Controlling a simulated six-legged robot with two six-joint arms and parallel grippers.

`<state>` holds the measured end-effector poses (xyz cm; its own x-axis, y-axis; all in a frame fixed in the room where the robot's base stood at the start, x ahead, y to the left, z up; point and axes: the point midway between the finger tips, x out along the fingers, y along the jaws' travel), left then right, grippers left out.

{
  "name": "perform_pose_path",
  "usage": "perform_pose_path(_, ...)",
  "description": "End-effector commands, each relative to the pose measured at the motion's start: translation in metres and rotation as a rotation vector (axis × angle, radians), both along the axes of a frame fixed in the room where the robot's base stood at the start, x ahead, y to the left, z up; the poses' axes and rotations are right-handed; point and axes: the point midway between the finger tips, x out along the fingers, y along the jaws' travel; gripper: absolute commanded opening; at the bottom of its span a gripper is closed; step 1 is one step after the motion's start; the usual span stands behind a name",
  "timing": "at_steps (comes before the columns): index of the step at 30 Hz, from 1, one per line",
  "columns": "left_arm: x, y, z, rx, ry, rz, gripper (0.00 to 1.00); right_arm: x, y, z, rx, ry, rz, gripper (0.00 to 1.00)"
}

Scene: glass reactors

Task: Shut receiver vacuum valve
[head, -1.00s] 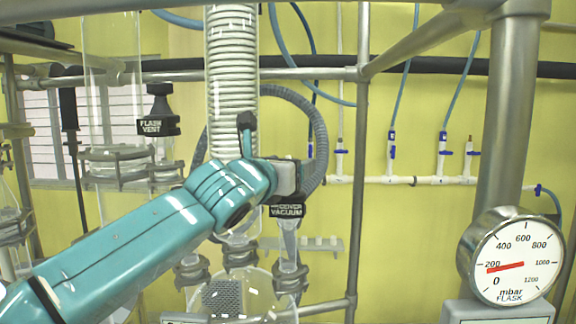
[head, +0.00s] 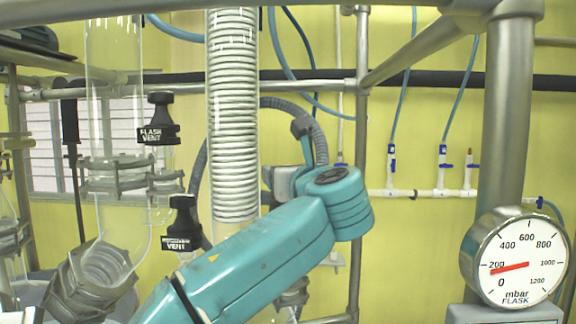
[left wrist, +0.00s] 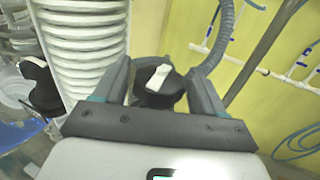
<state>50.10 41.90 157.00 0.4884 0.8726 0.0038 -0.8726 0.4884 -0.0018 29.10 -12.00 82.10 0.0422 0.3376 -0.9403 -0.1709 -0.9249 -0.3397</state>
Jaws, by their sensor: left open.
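My left gripper (left wrist: 158,68) is open in the left wrist view. Its two fingers stand on either side of a black round valve knob (left wrist: 160,97) with a white pointer bar on top. The knob lies between the fingers, with a gap visible at each side. In the head view my left arm crosses the lower middle, and the knob and its label are hidden behind it. No label shows on the knob in the wrist view. My right gripper is in neither view.
A white coiled glass column (head: 232,120) stands left of my wrist. A grey corrugated hose (head: 312,125) arches behind my wrist. A flask pressure gauge (head: 515,262) stands at right.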

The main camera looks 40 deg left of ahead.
Motion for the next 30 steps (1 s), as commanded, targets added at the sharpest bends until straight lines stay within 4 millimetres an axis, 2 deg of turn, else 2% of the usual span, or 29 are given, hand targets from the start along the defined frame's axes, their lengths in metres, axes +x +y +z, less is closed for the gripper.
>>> perform_pose_path(6,0.0,0.0,-0.002,0.0,0.001,0.013,0.7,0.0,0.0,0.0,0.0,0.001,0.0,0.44)
perform_pose_path(7,0.0,0.0,-0.002,0.0,0.001,0.012,0.67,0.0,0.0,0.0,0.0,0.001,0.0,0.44)
perform_pose_path(10,0.0,0.001,-0.002,0.0,0.002,0.012,0.34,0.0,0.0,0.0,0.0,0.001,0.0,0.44)
perform_pose_path(11,0.0,0.001,-0.002,0.0,0.002,0.012,0.31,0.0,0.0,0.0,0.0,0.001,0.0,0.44)
perform_pose_path(16,-0.002,0.002,-0.003,-0.001,0.002,-0.022,0.31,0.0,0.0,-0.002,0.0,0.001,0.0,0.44)
perform_pose_path(20,-0.004,0.004,-0.002,-0.002,0.001,-0.187,0.31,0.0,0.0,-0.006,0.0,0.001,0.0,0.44)
perform_pose_path(30,-0.002,0.004,0.0,-0.004,0.007,-0.593,0.31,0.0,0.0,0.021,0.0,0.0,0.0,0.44)
